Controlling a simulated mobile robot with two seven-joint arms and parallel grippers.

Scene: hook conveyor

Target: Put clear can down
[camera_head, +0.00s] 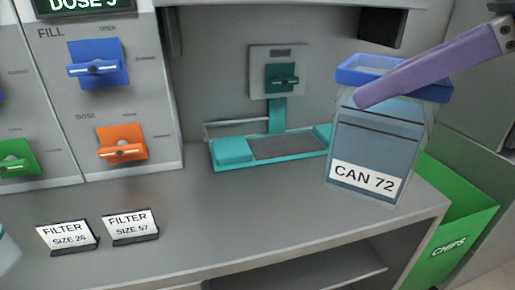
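The clear can (372,150) is a see-through blue-grey container with a blue rim and a white label reading CAN 72. It is near the right end of the grey counter (270,205), slightly tilted in the picture, and appears held up; a gap beneath it is hard to judge. My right gripper (362,98) comes in from the right, with a purple finger lying across the can's rim and upper side. It appears shut on the can; the other finger is hidden. My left gripper is not in view.
A teal station (232,150) with a dark pad stands behind the can. A green CHIPS bin (465,222) is at the right. FILTER signs (130,227) stand at the left front. A pale object (8,252) is cut off at the left edge. The middle counter is clear.

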